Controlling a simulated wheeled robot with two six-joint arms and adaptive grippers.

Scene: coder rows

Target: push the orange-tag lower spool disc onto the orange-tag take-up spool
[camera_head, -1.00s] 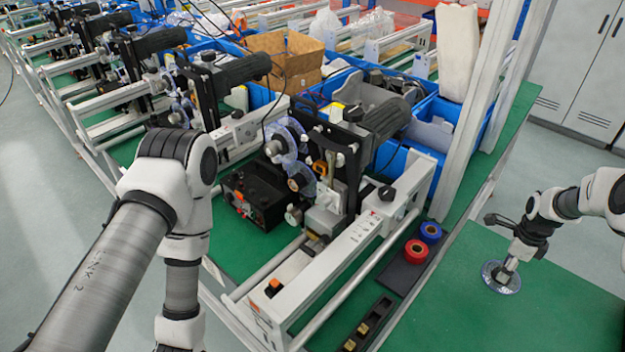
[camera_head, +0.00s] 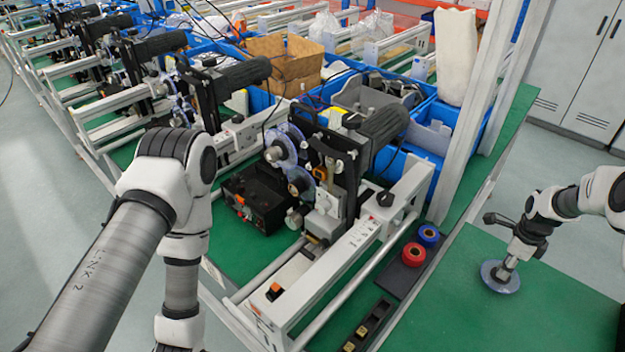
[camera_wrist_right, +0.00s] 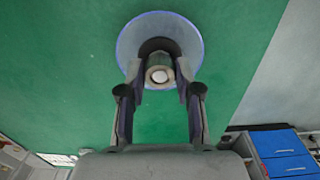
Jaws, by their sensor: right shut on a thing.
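A clear, blue-rimmed spool disc (camera_head: 492,279) with a grey hub is at the right, over the green bench top. In the right wrist view the disc (camera_wrist_right: 193,43) lies beyond the fingertips. My right gripper (camera_head: 509,262) is shut on its hub, which shows between the fingers (camera_wrist_right: 158,76). The nearest machine (camera_head: 340,180) carries an upper clear disc (camera_head: 279,147) and a lower spool (camera_head: 300,181) on its left side. I cannot tell which of these bears the orange tag. My left arm shows at the left; its gripper is out of view.
A red roll (camera_head: 413,254) and a blue roll (camera_head: 429,235) stand on a dark tray between machine and disc. A black slotted holder (camera_head: 365,330) lies in front. A black box (camera_head: 257,200) sits beside the machine. White posts (camera_head: 475,110) rise behind. The right bench is mostly clear.

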